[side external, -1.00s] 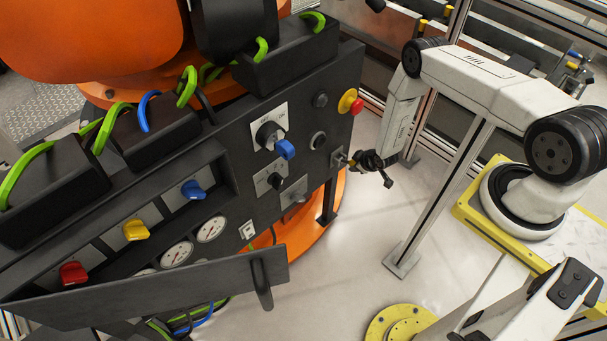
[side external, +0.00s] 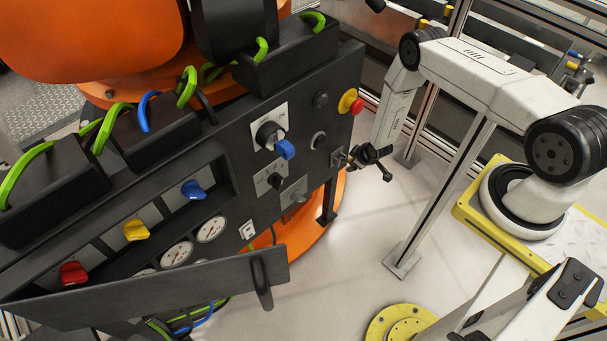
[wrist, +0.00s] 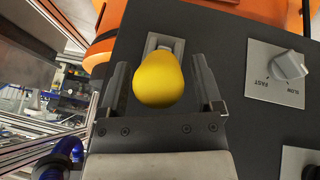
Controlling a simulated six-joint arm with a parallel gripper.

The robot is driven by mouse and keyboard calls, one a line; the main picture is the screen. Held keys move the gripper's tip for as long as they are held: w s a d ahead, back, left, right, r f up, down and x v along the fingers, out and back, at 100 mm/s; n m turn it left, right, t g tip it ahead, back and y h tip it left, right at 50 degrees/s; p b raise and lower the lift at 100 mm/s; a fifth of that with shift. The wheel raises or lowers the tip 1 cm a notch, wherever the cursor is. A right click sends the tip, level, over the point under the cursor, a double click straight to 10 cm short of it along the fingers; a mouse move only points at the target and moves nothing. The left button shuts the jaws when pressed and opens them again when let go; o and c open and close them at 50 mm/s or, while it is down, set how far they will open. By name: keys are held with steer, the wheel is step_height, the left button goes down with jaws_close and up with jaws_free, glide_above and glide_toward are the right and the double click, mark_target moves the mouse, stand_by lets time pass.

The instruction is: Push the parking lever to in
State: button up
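A rounded yellow knob (wrist: 158,80), which I take to be the parking lever's end, stands out from a small grey plate (wrist: 166,43) on the dark panel in the wrist view. My gripper (wrist: 160,65) is open, with one finger on each side of the knob and a visible gap on both sides. In the side view my gripper (side external: 366,156) is close in front of the small plate (side external: 338,158) at the panel's right edge. The yellow knob cannot be made out there. The lever's shaft is hidden behind the knob in the wrist view.
A grey FAST/SLOW knob (wrist: 290,65) sits to the right in the wrist view. In the side view, a red-and-yellow emergency button (side external: 350,101) is above the gripper, and a blue-handled rotary switch (side external: 284,148) is to the left. A metal post (side external: 440,195) stands to the right.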

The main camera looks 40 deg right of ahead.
steer(key=shift+s, duration=0.1)
stand_by(0.3)
steer(key=v, duration=0.7)
steer(key=shift+r, duration=0.35)
steer(key=shift+a, duration=0.1)
stand_by(0.4)
steer(key=w+a+r+m+g, duration=0.1)
steer(key=a+r, duration=0.2)
steer(key=r, duration=0.8)
steer(key=w+a+r, duration=0.1)
steer(key=a+r, duration=0.3)
steer(key=r, duration=0.6)
steer(key=s+a+r+m+g, duration=0.1)
steer(key=s+a+r, duration=0.3)
steer(key=s+r, duration=0.2)
steer(key=s+a+r+g+y, duration=0.1)
steer(key=s+a+r, duration=0.2)
steer(key=s+r, duration=0.3)
step_height(320, 180, up, 2)
steer(key=shift+s+a+r+m+y, duration=0.1)
steer(key=shift+s+a+m+y, duration=0.2)
steer(key=shift+a+m, duration=0.1)
steer(key=shift+c, duration=0.2)
